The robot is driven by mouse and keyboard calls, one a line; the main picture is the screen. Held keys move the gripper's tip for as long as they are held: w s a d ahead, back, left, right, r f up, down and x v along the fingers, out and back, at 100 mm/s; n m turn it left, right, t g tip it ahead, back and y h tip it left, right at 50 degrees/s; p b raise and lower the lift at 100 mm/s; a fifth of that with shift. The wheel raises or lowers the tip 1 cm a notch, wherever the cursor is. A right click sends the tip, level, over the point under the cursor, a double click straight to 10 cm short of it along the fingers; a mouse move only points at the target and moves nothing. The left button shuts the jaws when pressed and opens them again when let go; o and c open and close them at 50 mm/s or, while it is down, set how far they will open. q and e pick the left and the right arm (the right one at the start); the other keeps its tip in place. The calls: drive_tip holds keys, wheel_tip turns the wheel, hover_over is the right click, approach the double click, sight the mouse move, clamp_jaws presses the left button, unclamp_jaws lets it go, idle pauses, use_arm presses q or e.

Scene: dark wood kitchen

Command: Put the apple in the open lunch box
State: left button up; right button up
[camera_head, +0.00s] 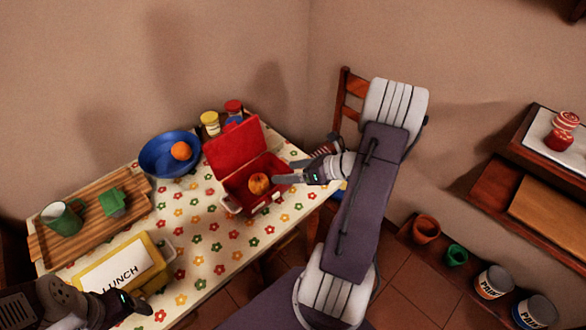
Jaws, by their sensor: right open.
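The open lunch box (231,151) is red, with its lid raised at the back, on the flowered tablecloth. The apple (258,184), orange-red, appears within the box's tray near its front wall; I cannot tell whether it touches the bottom. My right gripper (284,171) is open at the right side of the box, its fingertips pointing left, with the apple just beyond them and apart from them. My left gripper (143,304) is low at the left, by the yellow lunch box; its finger gap is unclear.
A blue bowl (156,166) with an orange fruit (181,150) stands left of the red box, two jars (211,123) behind it. A wooden tray (87,244) holds a green mug (63,218). The closed yellow lunch box (157,281) is in front. A chair (353,86) stands behind.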

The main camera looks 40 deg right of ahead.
drive_tip(key=s+a+n+g+h, duration=0.2)
drive_tip(key=a+n, duration=0.3)
drive_tip(key=n, duration=0.6)
drive_tip(key=s+a+n+g+h, duration=0.2)
drive_tip(key=s+a+n+g, duration=0.2)
drive_tip(key=n, duration=0.7)
drive_tip(key=s+a+f+n+g+h, duration=0.1)
drive_tip(key=s+a+n+g+h, duration=0.1)
drive_tip(key=a+n, duration=0.5)
drive_tip(key=s+n+g, duration=0.1)
drive_tip(key=s+n, duration=0.1)
drive_tip(key=n, duration=0.2)
drive_tip(key=shift+a+n, duration=0.3)
drive_tip(key=shift+s+r+p, duration=0.1)
drive_tip(key=shift+r+p, duration=2.5)
drive_tip(key=shift+p, duration=0.15)
